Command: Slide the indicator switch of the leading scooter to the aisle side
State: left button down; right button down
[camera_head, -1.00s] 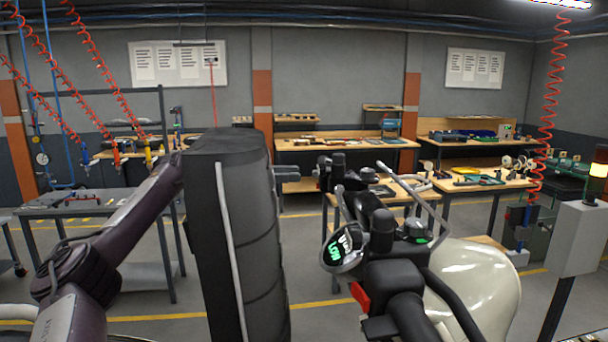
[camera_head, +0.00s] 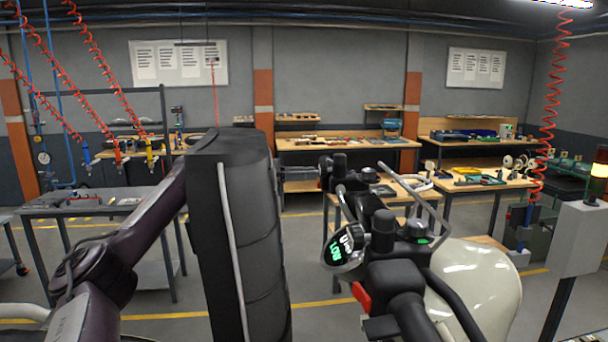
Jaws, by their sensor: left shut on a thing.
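The leading scooter stands at the right, with a cream front body (camera_head: 480,290), a round display lit green (camera_head: 345,248), and dark handlebars with grey levers. Its near grip (camera_head: 400,305) has a red control (camera_head: 360,297) beside it. My left arm comes in from the left and passes behind a tall black upright form. My left gripper (camera_head: 331,170) shows small and dark beyond it, at the scooter's far handlebar. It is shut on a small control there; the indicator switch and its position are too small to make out. My right gripper is out of view.
A grey metal table (camera_head: 85,205) stands at the left. Wooden workbenches (camera_head: 345,145) with parts line the back wall. A grey control box (camera_head: 580,238) on a post is at the far right. Coiled red hoses (camera_head: 550,110) hang overhead. Floor behind the scooter is open.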

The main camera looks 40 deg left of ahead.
pick_arm(q)
jog(key=shift+w+a+r, duration=0.2)
jog(key=shift+w+a, duration=0.15)
jog(key=shift+a, duration=0.15)
jog(key=c, duration=1.8)
grip_release()
jog(key=o, duration=0.4)
jog(key=shift+w+f, duration=0.15)
jog(key=v, duration=0.8)
